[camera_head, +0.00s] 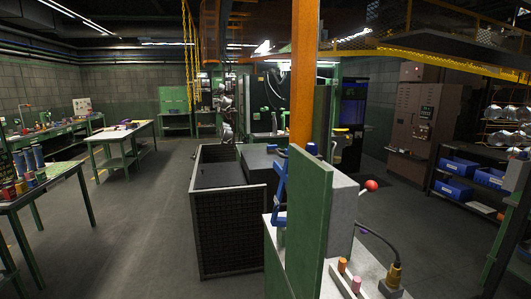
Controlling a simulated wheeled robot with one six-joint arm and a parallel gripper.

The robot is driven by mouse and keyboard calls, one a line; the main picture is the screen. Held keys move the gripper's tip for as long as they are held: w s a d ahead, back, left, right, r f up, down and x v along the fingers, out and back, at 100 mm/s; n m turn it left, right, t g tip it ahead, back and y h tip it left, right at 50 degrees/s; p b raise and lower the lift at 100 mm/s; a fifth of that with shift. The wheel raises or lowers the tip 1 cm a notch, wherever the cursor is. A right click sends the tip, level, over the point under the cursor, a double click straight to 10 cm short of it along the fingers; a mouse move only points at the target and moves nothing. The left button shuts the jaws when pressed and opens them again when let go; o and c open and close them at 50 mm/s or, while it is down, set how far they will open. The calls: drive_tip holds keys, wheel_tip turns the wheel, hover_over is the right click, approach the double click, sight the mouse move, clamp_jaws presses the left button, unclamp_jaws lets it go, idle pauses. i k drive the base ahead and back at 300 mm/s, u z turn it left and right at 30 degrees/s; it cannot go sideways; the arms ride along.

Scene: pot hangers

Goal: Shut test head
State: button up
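I cannot tell for sure which thing is the test head. A grey boxy machine (342,215) stands close in front of me, right of centre, with a green upright panel (305,225) along its left side. A lever with a red ball knob (371,185) sticks out at its right. A blue bracket-like part (279,185) shows at the panel's left edge, partly hidden. An orange post (303,75) rises behind the panel. My gripper is not clearly visible in this view.
A dark mesh-sided bin (231,230) stands left of the machine. Work tables (40,190) line the left, with open floor (145,230) between. A brown cabinet (412,120) and shelves with blue bins (459,167) stand right. A cable with a brass-coloured end (394,275) lies near front.

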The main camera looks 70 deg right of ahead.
sight(275, 221)
drive_tip(key=z, duration=0.75)
drive_tip(key=i, duration=0.95)
drive_tip(key=z, duration=0.9)
